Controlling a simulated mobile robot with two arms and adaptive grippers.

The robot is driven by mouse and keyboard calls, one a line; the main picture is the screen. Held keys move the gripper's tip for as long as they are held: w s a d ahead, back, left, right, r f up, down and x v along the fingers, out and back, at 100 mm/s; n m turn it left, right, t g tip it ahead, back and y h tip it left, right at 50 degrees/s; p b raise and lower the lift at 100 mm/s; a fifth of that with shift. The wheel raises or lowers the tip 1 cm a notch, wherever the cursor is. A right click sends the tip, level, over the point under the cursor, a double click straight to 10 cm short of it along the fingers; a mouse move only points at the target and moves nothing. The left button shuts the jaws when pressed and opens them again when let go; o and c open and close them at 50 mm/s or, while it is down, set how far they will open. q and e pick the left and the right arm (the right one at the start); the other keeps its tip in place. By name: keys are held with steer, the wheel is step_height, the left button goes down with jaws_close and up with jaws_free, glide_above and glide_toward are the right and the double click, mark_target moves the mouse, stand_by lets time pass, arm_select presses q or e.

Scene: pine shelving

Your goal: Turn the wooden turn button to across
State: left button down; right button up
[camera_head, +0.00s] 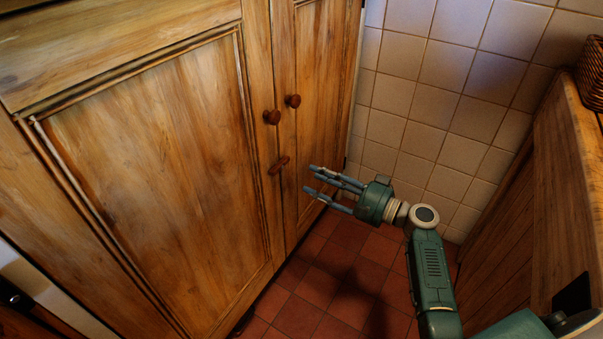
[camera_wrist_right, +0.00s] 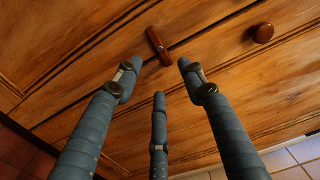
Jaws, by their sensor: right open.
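The wooden turn button (camera_head: 279,165) is a small reddish-brown bar on the cabinet front, at the seam between the two doors and below the knobs. In the head view it slants, its right end higher, lying more across the seam than along it. The right wrist view shows the button (camera_wrist_right: 158,46) just beyond the fingertips, with a small pivot at its middle. My right gripper (camera_head: 311,179) is open and empty, to the right of the button and apart from it. Its three spread fingers (camera_wrist_right: 160,77) point toward the door. My left gripper is out of view.
Two round wooden knobs, a left one (camera_head: 272,117) and a right one (camera_head: 293,100), stick out above the button. A wooden counter (camera_head: 560,190) with a wicker basket (camera_head: 591,75) stands at right. Red floor tiles (camera_head: 320,287) are clear below, and a tiled wall (camera_head: 440,110) is behind.

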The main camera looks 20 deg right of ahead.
steer(key=shift+v, duration=1.5)
